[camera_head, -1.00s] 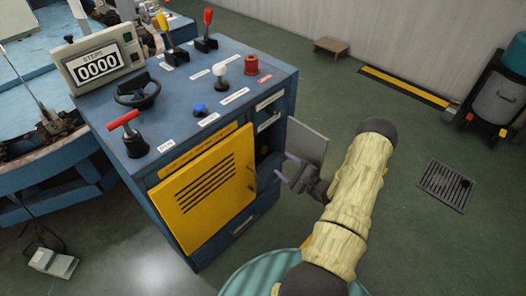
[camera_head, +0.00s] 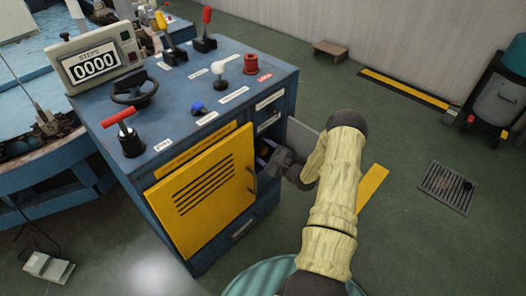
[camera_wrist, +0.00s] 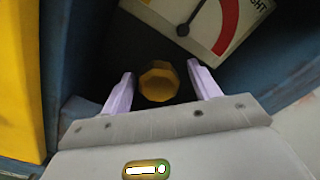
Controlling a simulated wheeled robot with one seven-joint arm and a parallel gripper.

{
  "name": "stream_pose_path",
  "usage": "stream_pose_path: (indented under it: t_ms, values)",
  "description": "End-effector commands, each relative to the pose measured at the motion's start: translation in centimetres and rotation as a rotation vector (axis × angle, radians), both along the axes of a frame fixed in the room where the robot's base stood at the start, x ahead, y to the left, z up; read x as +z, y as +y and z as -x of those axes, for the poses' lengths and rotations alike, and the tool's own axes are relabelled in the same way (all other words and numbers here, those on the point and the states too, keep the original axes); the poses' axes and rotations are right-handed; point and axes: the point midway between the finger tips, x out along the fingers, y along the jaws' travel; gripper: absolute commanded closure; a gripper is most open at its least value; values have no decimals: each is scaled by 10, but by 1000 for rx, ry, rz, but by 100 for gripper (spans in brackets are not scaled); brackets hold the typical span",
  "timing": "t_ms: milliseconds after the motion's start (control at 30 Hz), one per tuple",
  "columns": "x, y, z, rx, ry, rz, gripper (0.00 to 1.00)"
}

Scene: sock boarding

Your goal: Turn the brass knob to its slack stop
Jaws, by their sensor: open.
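The brass knob (camera_wrist: 159,82) is a faceted, yellowish knob in the wrist view, inside a dark recess of the blue cabinet. My gripper (camera_wrist: 160,90) is open, with one pale lilac finger on each side of the knob. A gap shows between the knob and each finger, and I cannot tell how deep the fingers reach around it. A white dial (camera_wrist: 206,20) with a red band and a dark needle sits above the knob, partly cut off by the frame. In the head view my gripper (camera_head: 263,158) is at the cabinet's open compartment, and the knob is hidden there.
The yellow louvred door (camera_head: 205,190) is left of the compartment. A grey open flap (camera_head: 303,137) stands on its right, partly behind my arm. Levers, a handwheel (camera_head: 134,90) and knobs crowd the cabinet top.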

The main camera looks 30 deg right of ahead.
Motion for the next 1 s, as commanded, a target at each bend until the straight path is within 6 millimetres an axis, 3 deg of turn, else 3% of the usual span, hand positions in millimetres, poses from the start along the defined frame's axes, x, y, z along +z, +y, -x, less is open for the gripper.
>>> stream_pose_path:
  t_ms: [33,267,667,1000]
  values:
    - [0,0,0,1,1,0,41]
    - [0,-1,1,-1,0,-1,83]
    - [-1,-4,3,-5,-10,37,83]
    - [-2,-2,3,-3,-71,215,83]
